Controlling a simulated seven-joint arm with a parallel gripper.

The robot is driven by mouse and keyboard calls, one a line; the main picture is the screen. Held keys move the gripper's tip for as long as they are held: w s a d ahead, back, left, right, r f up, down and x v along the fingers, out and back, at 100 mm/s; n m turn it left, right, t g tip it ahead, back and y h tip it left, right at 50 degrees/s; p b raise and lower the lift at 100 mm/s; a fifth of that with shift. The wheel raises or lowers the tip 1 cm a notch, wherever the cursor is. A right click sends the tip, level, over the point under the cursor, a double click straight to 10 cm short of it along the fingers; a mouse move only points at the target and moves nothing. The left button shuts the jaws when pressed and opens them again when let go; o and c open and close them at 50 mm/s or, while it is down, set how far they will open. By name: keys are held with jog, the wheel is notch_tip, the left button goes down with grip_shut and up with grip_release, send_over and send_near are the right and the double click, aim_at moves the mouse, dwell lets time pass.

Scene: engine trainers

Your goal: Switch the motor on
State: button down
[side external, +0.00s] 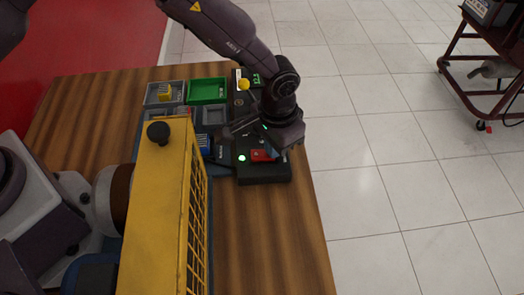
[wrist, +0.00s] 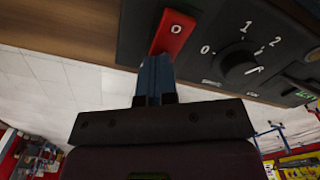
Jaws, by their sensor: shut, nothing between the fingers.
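A black control panel (side external: 265,175) lies along the right edge of the wooden table. A red rocker switch (side external: 262,155) marked "O" sits at its near end, with a lit green lamp (side external: 242,158) beside it. In the wrist view the red switch (wrist: 173,33) is right at the tips of my gripper (wrist: 155,62). My gripper has blue fingers, shut and empty; I cannot tell whether they touch the switch. A black rotary knob (wrist: 240,68) with numbers around it is to the right of the switch. A yellow machine housing (side external: 158,215) with a black cap stands in front.
Grey and green bins (side external: 207,91) stand at the back of the table, beside the panel. A dark red cart (side external: 490,60) stands off the table, right. The table's front right is bare.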

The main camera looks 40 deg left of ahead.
notch_tip(320, 180, up, 7)
dwell(0.8)
jog(key=s+a, duration=0.2)
jog(key=s, duration=0.1)
jog(key=shift+m+g, duration=0.4)
jog(key=s+a+r+n+t, duration=0.2)
jog(key=s+a+r+t, duration=0.1)
jog(key=s+a+r, duration=0.6)
jog(key=s+a+r+n+t, duration=0.1)
jog(key=s+a+r+t, duration=0.2)
jog(key=s+a+r, duration=0.6)
jog(key=a+r, duration=0.3)
jog(key=r, duration=0.2)
jog(key=shift+a+r+n, duration=0.3)
jog(key=shift+r+n, duration=0.1)
